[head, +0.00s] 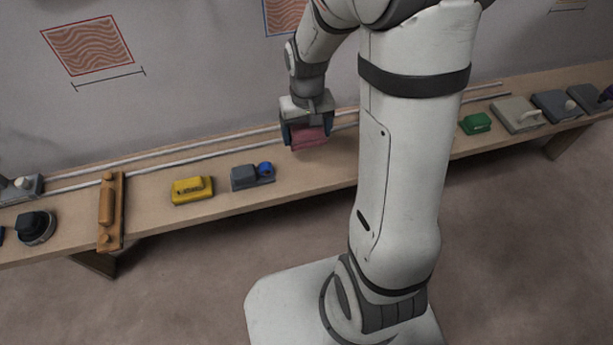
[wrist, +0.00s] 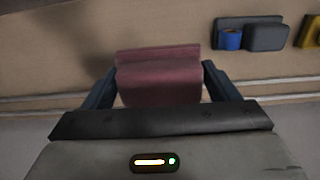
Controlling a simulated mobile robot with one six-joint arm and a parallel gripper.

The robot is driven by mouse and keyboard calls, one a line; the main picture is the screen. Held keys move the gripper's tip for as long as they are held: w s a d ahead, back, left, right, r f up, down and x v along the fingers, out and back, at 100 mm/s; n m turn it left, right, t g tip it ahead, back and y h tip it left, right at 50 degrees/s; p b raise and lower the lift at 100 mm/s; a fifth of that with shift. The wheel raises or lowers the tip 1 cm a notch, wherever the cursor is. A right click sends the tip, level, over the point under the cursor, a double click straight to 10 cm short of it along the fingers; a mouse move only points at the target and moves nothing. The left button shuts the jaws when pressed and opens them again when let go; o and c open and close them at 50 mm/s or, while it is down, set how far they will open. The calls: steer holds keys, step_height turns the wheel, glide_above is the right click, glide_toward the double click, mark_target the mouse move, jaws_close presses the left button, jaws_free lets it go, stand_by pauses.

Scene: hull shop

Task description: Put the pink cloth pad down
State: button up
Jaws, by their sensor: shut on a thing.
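The pink cloth pad (head: 309,138) is between the fingers of my gripper (head: 308,136) in the head view. It is at or just above the wooden bench top; I cannot tell whether it touches. In the wrist view the pad (wrist: 160,78) sits between the two dark fingers of my gripper (wrist: 160,88), which is shut on it. A dark shadow lies on the bench to the left of the pad in that view.
The long bench (head: 150,208) runs along the wall. A grey block with a blue part (head: 252,175) and a yellow block (head: 192,190) stand left of the pad. A green block (head: 475,123) stands to the right. Two pale rails (head: 210,152) run along the bench's back.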

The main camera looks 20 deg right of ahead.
mark_target(307, 167)
steer(key=shift+s+f, duration=0.2)
steer(key=shift+f, duration=0.15)
step_height(307, 167, down, 10)
steer(key=b, duration=0.2)
steer(key=shift+r+b, duration=0.25)
steer(key=shift+b, duration=0.15)
steer(key=shift+f, duration=0.15)
steer(key=o, duration=1)
